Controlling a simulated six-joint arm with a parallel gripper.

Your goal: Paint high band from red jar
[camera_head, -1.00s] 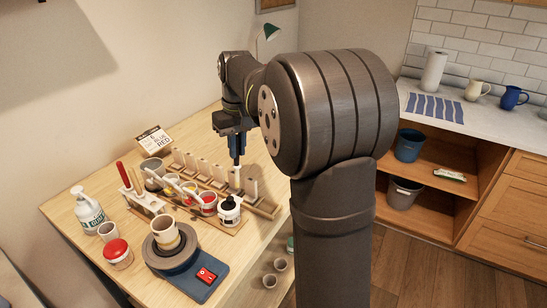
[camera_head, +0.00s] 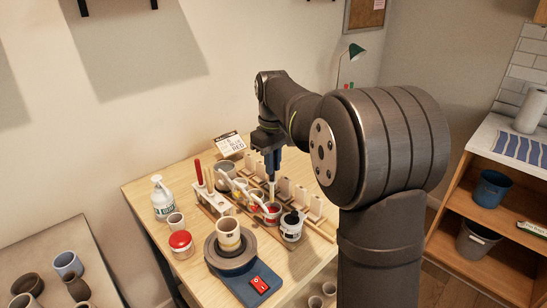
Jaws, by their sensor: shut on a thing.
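My gripper (camera_head: 270,172) is shut on a brush (camera_head: 271,190), which hangs upright and tip down. The brush's lower end is at the red paint jar (camera_head: 272,213); I cannot tell whether its tip is in the paint. A pale cup (camera_head: 228,232) with a yellowish band low on its side stands upright on the dark wheel (camera_head: 248,249). The wheel's blue base (camera_head: 240,286) carries a red switch (camera_head: 260,284). A card (camera_head: 230,145) behind the jars has text; "BLUE" and "RED" seem readable.
A dark-topped jar (camera_head: 291,226) stands right of the red jar. A white holder (camera_head: 211,200) with red-handled tools, a pump bottle (camera_head: 162,197) and a red-lidded pot (camera_head: 181,244) stand at left.

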